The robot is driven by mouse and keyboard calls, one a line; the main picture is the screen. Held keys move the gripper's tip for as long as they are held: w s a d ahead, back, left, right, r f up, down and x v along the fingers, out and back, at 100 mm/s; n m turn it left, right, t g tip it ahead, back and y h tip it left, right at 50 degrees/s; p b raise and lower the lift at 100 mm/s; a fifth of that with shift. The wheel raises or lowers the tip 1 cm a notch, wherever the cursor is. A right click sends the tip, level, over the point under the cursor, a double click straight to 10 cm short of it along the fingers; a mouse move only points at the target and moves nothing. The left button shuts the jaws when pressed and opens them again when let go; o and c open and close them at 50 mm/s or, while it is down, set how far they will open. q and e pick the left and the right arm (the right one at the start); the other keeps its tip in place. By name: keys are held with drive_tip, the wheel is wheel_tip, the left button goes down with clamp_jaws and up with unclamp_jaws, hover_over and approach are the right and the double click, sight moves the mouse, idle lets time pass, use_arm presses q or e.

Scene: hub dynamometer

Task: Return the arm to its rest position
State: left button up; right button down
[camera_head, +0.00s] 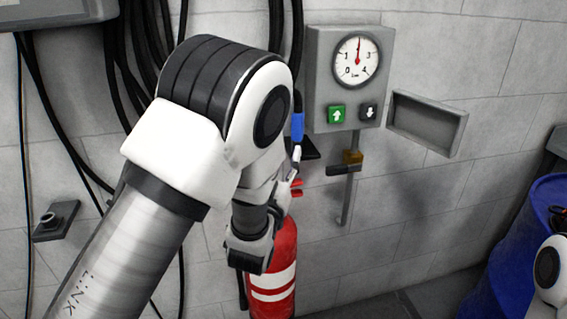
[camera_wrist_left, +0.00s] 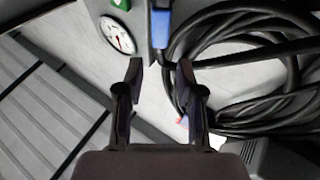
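My left arm (camera_head: 135,238) comes in from the lower left, bends at a large white and dark grey joint and folds down in front of the wall. The left gripper is largely hidden behind its own wrist in the head view. In the left wrist view, the left gripper (camera_wrist_left: 160,78) has its two dark fingers apart, with nothing between them. A blue grip (camera_wrist_left: 161,29) lies beyond the fingertips, apart from them; it also shows beside the gauge box in the head view (camera_head: 298,126). Only a white joint of my right arm (camera_head: 551,270) shows; its gripper is out of view.
The grey gauge box (camera_head: 318,75) has a dial (camera_head: 357,60), a green up button (camera_head: 337,114) and a dark down button (camera_head: 369,112). An empty grey tray (camera_head: 428,124) is right of it. A red extinguisher (camera_head: 284,270) stands below. Black cables (camera_wrist_left: 290,75) hang nearby. A blue barrel (camera_head: 520,235) stands right.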

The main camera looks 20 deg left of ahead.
use_arm(q)
drive_tip(key=shift+s, duration=0.2)
idle(0.3)
drive_tip(key=s+a+f+g+p, duration=0.2)
drive_tip(key=s+f+g, duration=0.1)
drive_tip(key=f, duration=0.6)
drive_tip(key=s+a+f+n+g+y+p, duration=0.15)
drive_tip(key=s+f+g, duration=0.25)
drive_tip(key=f, duration=0.5)
drive_tip(key=s+a+f+g+p, duration=0.1)
drive_tip(key=s+a+f+g, duration=0.2)
drive_tip(key=f, duration=0.6)
drive_tip(key=s+f+g, duration=0.4)
drive_tip(key=s, duration=0.4)
drive_tip(key=s+d+f+m+g+h, duration=0.1)
drive_tip(key=s+f+g, duration=0.3)
drive_tip(key=s, duration=0.4)
drive_tip(key=s+f+g+h, duration=0.1)
drive_tip(key=s+f+g, duration=0.3)
drive_tip(key=s, duration=0.5)
drive_tip(key=shift+d+f+m+g+p, duration=0.25)
drive_tip(key=shift+d+m+g+p, duration=0.05)
drive_tip(key=shift+d+m+p, duration=0.1)
